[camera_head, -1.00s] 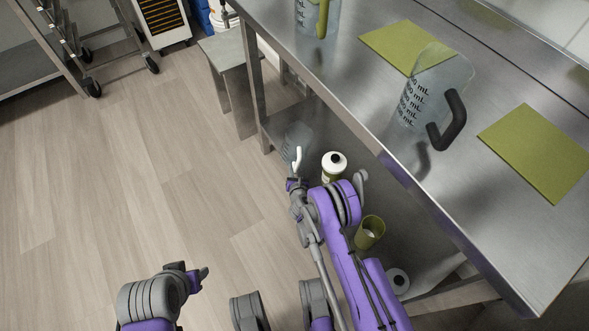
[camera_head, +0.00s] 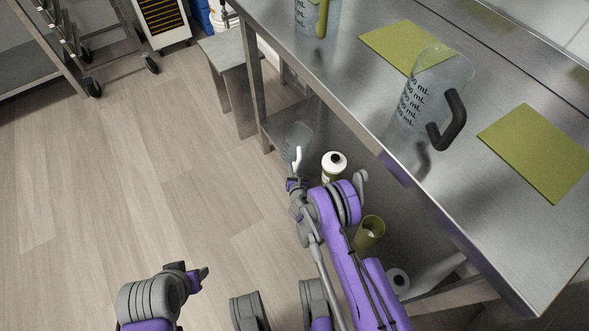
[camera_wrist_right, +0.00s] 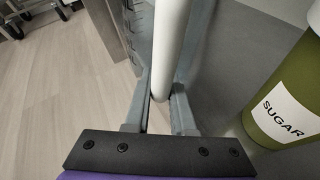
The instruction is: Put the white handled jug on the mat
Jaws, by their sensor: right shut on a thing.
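The white handled jug (camera_head: 290,143) is a clear jug on or just above the lower shelf under the table, near its left end. My right gripper (camera_head: 297,176) is at its white handle and shut on it. In the right wrist view the white handle (camera_wrist_right: 171,45) stands between the two fingers (camera_wrist_right: 158,100). Whether the jug's base touches the shelf I cannot tell. Two green mats lie on the table top, one at the back (camera_head: 385,42) and one at the right (camera_head: 540,155). My left gripper (camera_head: 203,272) is low over the floor, its fingers too small to judge.
A black-handled jug (camera_head: 420,95) stands on the table between the mats. A green-handled jug (camera_head: 303,15) stands at the far left of the table.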

